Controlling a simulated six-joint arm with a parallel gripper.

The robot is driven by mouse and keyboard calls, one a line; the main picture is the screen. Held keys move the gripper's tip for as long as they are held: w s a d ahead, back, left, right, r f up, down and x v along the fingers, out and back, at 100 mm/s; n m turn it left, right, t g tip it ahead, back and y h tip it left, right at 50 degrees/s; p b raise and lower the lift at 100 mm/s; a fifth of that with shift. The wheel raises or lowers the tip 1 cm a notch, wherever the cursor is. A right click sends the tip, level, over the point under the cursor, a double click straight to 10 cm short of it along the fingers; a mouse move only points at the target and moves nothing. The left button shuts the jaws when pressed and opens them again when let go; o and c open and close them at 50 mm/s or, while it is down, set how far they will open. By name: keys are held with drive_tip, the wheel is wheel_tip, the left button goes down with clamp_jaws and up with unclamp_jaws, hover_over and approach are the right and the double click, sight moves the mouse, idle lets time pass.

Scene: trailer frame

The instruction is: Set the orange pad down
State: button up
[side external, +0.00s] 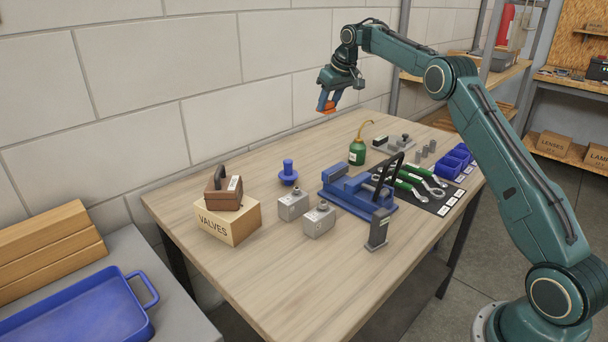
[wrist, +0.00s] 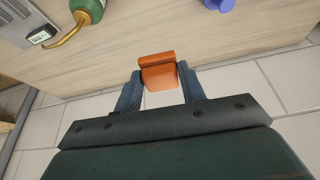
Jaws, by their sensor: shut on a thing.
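The orange pad (wrist: 158,72) is between the two fingers of my gripper (wrist: 160,82) in the wrist view. In the side view my gripper (side external: 329,101) is shut on the orange pad (side external: 329,107). It holds the pad in the air above the back part of the wooden table (side external: 270,265), near the wall. The pad is tilted and clear of the tabletop. Part of it is hidden by the fingers.
A green oil can (side external: 357,151) with a curved spout, a blue knob (side external: 288,173), a blue vise (side external: 355,190) and grey blocks (side external: 293,206) stand on the table. A VALVES box (side external: 228,222) carries a brown item (side external: 223,191). The table's front left is clear.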

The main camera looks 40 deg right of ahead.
drive_tip(key=s+a+n+g+y, duration=0.2)
drive_tip(key=s+a+n+y, duration=0.2)
drive_tip(key=s+a+n, duration=1)
drive_tip(key=s+a, duration=1.3)
drive_tip(key=a, duration=0.1)
drive_tip(key=shift+a+g+y, duration=0.2)
drive_tip(key=shift+g+y, duration=0.1)
drive_tip(key=shift+s, duration=0.1)
wheel_tip(320, 180, down, 16)
drive_tip(key=shift+f, duration=0.1)
drive_tip(key=shift+f, duration=1.85)
